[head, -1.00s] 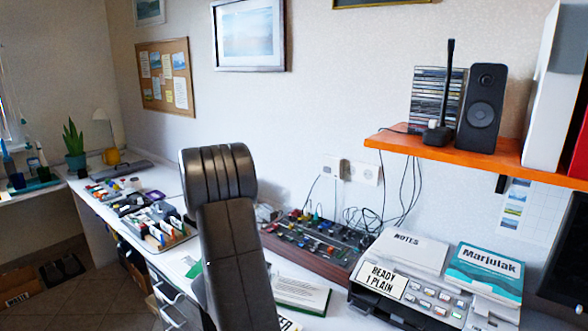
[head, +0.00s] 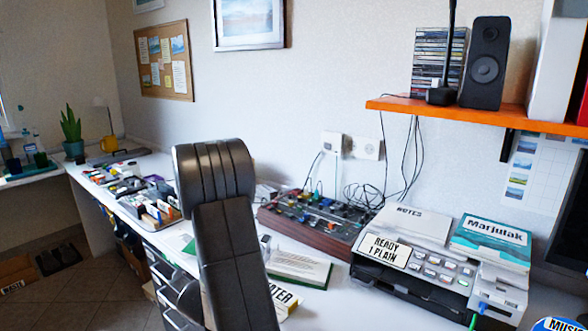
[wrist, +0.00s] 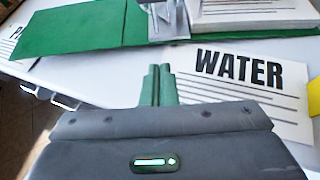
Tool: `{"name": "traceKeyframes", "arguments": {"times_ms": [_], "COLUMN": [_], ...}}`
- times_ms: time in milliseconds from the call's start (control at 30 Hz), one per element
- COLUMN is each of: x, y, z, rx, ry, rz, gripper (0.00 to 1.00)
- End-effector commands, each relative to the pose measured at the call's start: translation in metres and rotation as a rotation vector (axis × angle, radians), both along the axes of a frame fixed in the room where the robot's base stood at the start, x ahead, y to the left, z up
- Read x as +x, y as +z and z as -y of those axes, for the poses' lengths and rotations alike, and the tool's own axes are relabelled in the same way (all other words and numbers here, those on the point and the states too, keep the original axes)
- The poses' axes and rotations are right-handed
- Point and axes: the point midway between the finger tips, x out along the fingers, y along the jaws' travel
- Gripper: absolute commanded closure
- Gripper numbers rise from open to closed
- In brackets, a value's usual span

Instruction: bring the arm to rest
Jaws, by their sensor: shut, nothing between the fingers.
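My gripper (wrist: 158,84) shows in the wrist view with its two greenish fingers together and nothing between them. It points over the white desk, in front of a green folder (wrist: 85,40) and to the left of a white sheet marked WATER (wrist: 245,85). I cannot tell from this view whether the fingers touch anything. In the head view my dark arm rises in the middle of the picture and hides part of the desk; the gripper itself does not show there.
A printer-like machine (head: 425,275) with a READY 1 PLAIN sign stands on the desk at right. An orange shelf (head: 480,113) holds a speaker (head: 485,65) and disc cases (head: 437,55). Desk trays (head: 150,205) stand at left.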

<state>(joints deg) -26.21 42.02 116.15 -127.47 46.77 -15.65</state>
Motion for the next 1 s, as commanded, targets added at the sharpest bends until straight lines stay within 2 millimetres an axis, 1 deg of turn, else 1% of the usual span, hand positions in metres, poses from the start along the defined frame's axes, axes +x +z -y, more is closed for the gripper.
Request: {"name": "traceKeyframes", "arguments": {"times_ms": [33, 67, 267, 633, 767, 1000], "x": [0.0, -0.001, -0.001, -0.001, 0.0, 0.001], "y": [-0.005, -0.005, -0.006, -0.005, -0.002, 0.007], "z": [0.0, 0.0, 0.0, 0.0, 0.0, 0.001], "rx": [-0.006, -0.008, -0.017, -0.017, -0.014, 0.006], "ry": [0.0, 0.0, -0.004, -0.004, -0.004, -0.001], "rz": [0.014, 0.022, 0.054, 0.056, 0.045, -0.019], "gripper": [1.0, 1.0, 1.0, 1.0, 1.0, 1.0]}}
